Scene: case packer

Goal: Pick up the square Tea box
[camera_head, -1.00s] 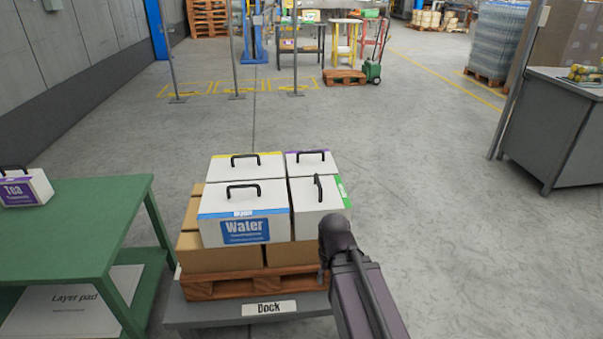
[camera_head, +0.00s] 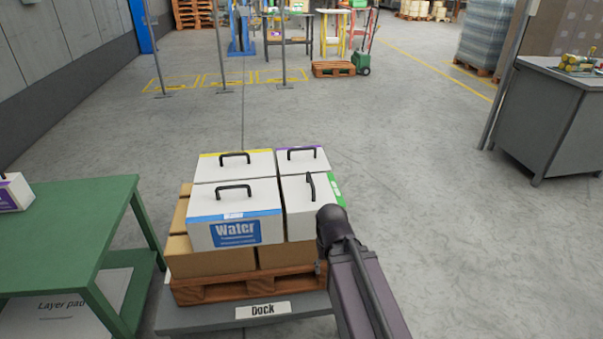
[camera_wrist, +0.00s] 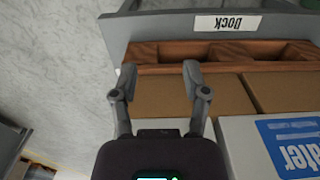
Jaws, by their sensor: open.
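A white box with a purple label (camera_head: 16,190) sits on the green table at the left edge of the head view, cut off by the frame. Its label text is not readable now, but read "Tea" a second ago. Another white box with a purple edge strip (camera_head: 303,160) is at the back right of the pallet stack; its front is hidden. My gripper (camera_wrist: 160,74) is open and empty in the wrist view, over the cardboard boxes near the pallet's dock-side edge. It is apart from the Tea box on the table. In the head view only my arm shows clearly.
The Water box (camera_head: 236,220), a yellow-edged box (camera_head: 232,165) and a green-edged box (camera_head: 312,205) sit on cardboard on the pallet (camera_head: 235,288) at the dock (camera_head: 190,318). The green table (camera_head: 75,220) stands left. A grey desk (camera_head: 545,120) is right. Floor between is open.

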